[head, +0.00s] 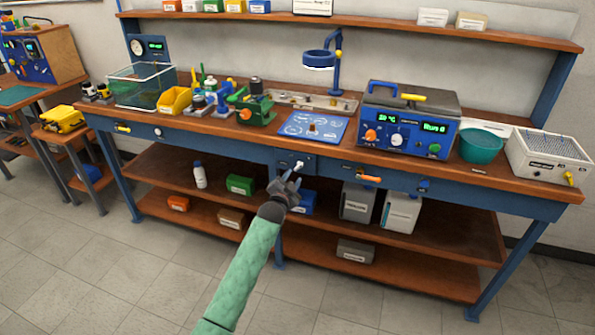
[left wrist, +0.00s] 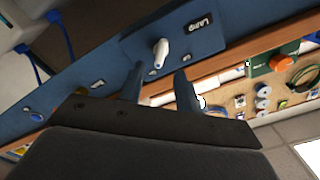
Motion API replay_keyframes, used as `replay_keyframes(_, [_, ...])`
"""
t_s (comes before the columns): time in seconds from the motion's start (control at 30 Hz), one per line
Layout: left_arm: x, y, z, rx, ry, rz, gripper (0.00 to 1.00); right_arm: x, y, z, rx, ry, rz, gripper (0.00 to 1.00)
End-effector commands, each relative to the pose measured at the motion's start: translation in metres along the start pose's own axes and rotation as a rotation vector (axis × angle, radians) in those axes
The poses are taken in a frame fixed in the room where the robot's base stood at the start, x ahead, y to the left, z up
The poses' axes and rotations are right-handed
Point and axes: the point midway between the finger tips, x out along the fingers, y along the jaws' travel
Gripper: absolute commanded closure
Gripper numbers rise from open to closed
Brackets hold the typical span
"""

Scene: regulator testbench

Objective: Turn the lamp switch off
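The lamp switch (head: 299,165) is a small white toggle on a blue panel (head: 283,158) on the bench's front rail. In the left wrist view the white switch (left wrist: 161,48) sticks out of the panel beside a "Lamp" label (left wrist: 200,25). My left gripper (head: 291,180) is just below and in front of the switch. In the left wrist view the left gripper's two fingers (left wrist: 158,84) stand apart with nothing between them, and the switch shows beyond the gap. The blue ring lamp (head: 319,58) hangs over the bench, its underside bright white. My right gripper is not in view.
An orange handle (head: 369,178) and a blue knob (head: 424,185) sit on the rail to the right. A blue regulator unit (head: 403,130) and a teal bowl (head: 482,146) stand on the bench. Lower shelves (head: 325,245) hold boxes behind my arm.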

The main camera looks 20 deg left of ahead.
Motion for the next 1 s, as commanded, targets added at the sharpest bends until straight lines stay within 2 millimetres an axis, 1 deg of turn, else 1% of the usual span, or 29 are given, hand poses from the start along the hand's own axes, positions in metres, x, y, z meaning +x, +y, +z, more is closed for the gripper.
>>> replay_keyframes(0.03, [0.009, -0.002, -0.002, 0.0, 0.001, -0.001, 0.66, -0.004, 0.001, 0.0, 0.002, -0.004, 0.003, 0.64])
replay_keyframes(0.1, [0.019, -0.002, -0.002, 0.0, 0.0, 0.0, 0.66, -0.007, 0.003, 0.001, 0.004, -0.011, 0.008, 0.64])
replay_keyframes(0.33, [0.045, -0.001, -0.001, 0.0, -0.001, 0.0, 0.66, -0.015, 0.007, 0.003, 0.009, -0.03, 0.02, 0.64])
replay_keyframes(0.5, [0.054, 0.0, 0.0, 0.0, -0.001, 0.001, 0.66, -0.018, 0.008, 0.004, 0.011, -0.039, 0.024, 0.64])
replay_keyframes(0.77, [0.055, 0.0, 0.0, 0.0, -0.001, 0.001, 0.66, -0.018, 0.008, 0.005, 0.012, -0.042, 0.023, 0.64])
replay_keyframes(0.8, [0.055, 0.0, 0.0, 0.0, -0.001, 0.0, 0.68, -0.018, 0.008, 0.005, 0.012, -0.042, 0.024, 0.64])
replay_keyframes(0.97, [0.055, 0.0, 0.0, 0.0, -0.001, 0.001, 1.0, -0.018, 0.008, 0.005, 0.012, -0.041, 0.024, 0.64])
replay_keyframes(1.0, [0.055, 0.0, 0.0, 0.0, -0.001, 0.001, 1.0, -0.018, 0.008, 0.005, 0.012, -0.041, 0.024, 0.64])
